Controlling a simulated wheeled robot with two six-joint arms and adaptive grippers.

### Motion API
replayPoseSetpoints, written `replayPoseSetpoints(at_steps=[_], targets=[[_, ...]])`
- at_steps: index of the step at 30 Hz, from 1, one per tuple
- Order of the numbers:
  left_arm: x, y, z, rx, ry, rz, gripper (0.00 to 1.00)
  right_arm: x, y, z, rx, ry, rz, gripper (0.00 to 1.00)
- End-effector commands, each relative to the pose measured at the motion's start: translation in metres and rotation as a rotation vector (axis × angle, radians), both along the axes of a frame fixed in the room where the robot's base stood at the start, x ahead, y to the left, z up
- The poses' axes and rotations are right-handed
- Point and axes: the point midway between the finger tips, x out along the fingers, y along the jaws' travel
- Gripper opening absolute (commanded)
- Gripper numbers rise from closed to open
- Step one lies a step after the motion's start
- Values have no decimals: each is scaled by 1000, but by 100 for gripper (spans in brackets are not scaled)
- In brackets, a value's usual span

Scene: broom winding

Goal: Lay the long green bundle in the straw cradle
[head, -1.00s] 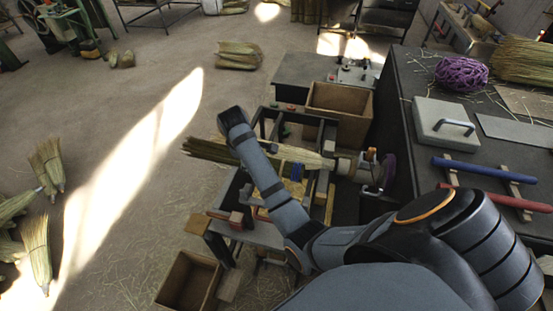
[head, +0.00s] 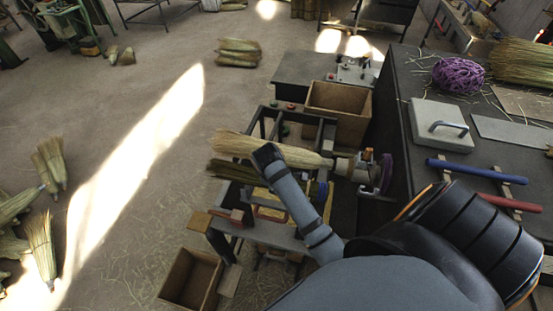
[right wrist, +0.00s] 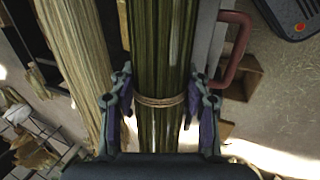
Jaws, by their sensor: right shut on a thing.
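The long green bundle (head: 230,170) shows its dark brush end left of my right arm in the head view; the arm hides the rest. In the right wrist view the green bundle (right wrist: 160,55) runs lengthwise between the fingers of my right gripper (right wrist: 164,105), which is shut on it near a tan tie band. The gripper itself is hidden in the head view. A pale straw bundle (head: 236,143) lies alongside, with its narrow end at the winding machine's chuck (head: 345,166). I cannot clearly make out the straw cradle. My left gripper is not in view.
An open wooden box (head: 340,101) stands behind the machine, and another wooden box (head: 190,278) is at the front left. A red handle (right wrist: 236,50) is close right of the green bundle. The dark bench (head: 405,140) borders the right side.

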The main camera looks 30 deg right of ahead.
Motion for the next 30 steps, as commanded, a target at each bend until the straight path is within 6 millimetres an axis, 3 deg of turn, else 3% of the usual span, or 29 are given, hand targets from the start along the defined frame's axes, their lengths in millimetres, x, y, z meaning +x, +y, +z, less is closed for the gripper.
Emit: replayPoseSetpoints(at_steps=[10,29,30], targets=[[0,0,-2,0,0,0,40,0,0,-33,0,0,-1,14],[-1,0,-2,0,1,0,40,0,0,-36,0,-2,-1,14],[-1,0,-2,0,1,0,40,0,0,-36,0,-2,-1,49]])
